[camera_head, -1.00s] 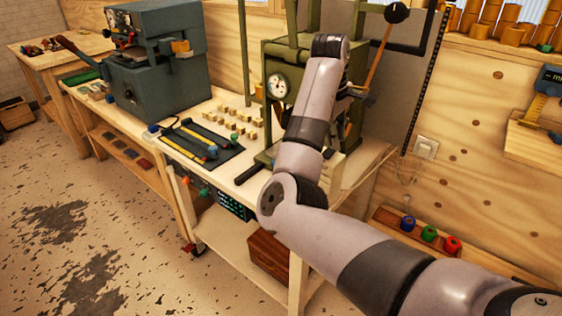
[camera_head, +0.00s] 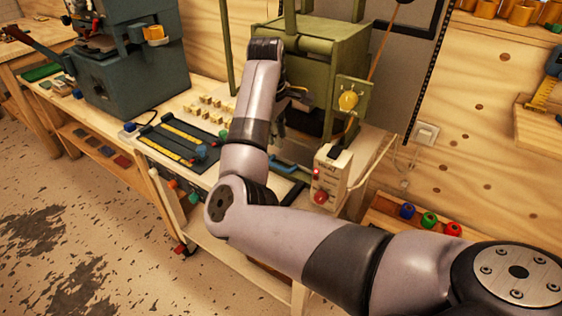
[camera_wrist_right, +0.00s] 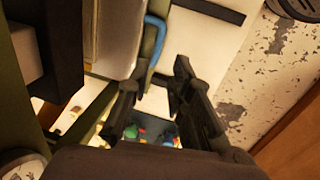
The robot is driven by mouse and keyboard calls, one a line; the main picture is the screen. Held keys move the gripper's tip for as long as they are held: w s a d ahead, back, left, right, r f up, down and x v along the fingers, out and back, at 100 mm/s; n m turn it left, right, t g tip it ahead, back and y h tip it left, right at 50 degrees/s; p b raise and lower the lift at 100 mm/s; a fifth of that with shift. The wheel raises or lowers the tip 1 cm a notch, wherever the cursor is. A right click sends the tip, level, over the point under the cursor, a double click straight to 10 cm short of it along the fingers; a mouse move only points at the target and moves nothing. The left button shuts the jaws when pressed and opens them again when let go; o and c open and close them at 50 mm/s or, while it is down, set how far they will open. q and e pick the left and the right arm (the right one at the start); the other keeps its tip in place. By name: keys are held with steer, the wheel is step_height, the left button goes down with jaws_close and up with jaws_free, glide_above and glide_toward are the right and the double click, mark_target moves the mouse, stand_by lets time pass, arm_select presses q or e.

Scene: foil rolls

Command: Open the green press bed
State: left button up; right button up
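The green press (camera_head: 325,65) stands at the back of the workbench. A blue handle (camera_head: 290,168) shows low in front of it, partly hidden by my right arm. My right gripper (camera_head: 288,108) is in front of the press, mostly hidden by its own wrist. In the right wrist view my right gripper (camera_wrist_right: 160,68) is open, with nothing between its fingers. The blue handle (camera_wrist_right: 152,38) appears just beyond the fingertips, near the left finger; I cannot tell whether they touch. My left gripper is not in view.
A white control box (camera_head: 330,176) with red buttons stands right of the handle. A black mat (camera_head: 180,138) with yellow-marked strips and several small pale blocks (camera_head: 208,108) lie left of my arm. A blue-grey machine (camera_head: 130,65) stands farther left.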

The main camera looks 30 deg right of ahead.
glide_toward(282, 167)
steer(key=f, duration=0.4)
steer(key=d+f, duration=0.1)
steer(key=f, duration=0.2)
steer(key=shift+w+d+f, duration=0.1)
steer(key=shift+w+f, duration=0.05)
steer(key=shift+w, duration=0.15)
steer(key=shift+f, duration=0.4)
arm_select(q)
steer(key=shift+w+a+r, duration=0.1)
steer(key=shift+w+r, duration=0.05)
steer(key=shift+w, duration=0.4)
arm_select(e)
jaws_close()
